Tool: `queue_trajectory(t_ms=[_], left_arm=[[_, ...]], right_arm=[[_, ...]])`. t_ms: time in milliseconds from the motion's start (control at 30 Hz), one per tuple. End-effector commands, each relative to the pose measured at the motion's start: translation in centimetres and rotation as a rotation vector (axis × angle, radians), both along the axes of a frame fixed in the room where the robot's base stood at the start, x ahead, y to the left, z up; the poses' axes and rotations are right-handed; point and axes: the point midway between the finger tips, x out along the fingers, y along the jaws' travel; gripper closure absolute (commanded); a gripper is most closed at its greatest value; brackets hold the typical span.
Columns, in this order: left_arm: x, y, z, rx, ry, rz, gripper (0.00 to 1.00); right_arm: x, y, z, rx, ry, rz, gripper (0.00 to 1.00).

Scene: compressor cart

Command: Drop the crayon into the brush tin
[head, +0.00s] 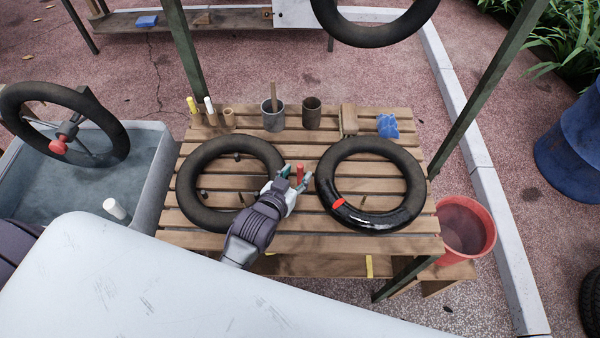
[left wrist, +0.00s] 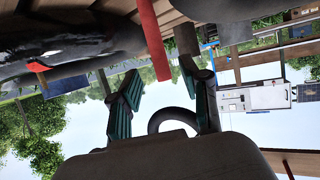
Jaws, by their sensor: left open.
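The red crayon (head: 300,172) is at the bench between the two inner tubes; it also shows as a red bar in the left wrist view (left wrist: 153,40). My left gripper (head: 294,177) is open, with its fingertips close around the crayon. In the left wrist view the crayon appears between the two fingers (left wrist: 160,88), with gaps on both sides; I cannot tell whether either finger touches it. The grey brush tin (head: 273,121) stands at the back of the bench with a wooden handle sticking out. My right gripper is not in view.
Black inner tubes lie left (head: 190,190) and right (head: 414,190) of the crayon on the slatted bench (head: 235,242). A brown tin (head: 312,116) stands beside the brush tin. A wooden block (head: 349,119) and blue cloth (head: 388,126) are at back right. Green posts rise around the bench.

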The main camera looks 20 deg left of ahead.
Motion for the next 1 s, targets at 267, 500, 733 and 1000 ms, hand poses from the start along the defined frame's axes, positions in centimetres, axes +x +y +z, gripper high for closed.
queue_trajectory(t_ms=[267,500,733,1000], left_arm=[[3.2,-0.2,-0.9,0.0,-0.001,0.0,0.53],[3.3,-0.2,-1.0,0.0,-0.001,0.0,0.53],[3.3,-0.2,-1.0,0.0,-0.001,0.0,0.92],[3.3,-0.2,-1.0,0.0,-0.001,0.0,1.0]], right_arm=[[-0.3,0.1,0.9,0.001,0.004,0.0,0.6],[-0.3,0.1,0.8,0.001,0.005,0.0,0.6],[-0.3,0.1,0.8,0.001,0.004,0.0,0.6],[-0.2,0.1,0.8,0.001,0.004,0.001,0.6]])
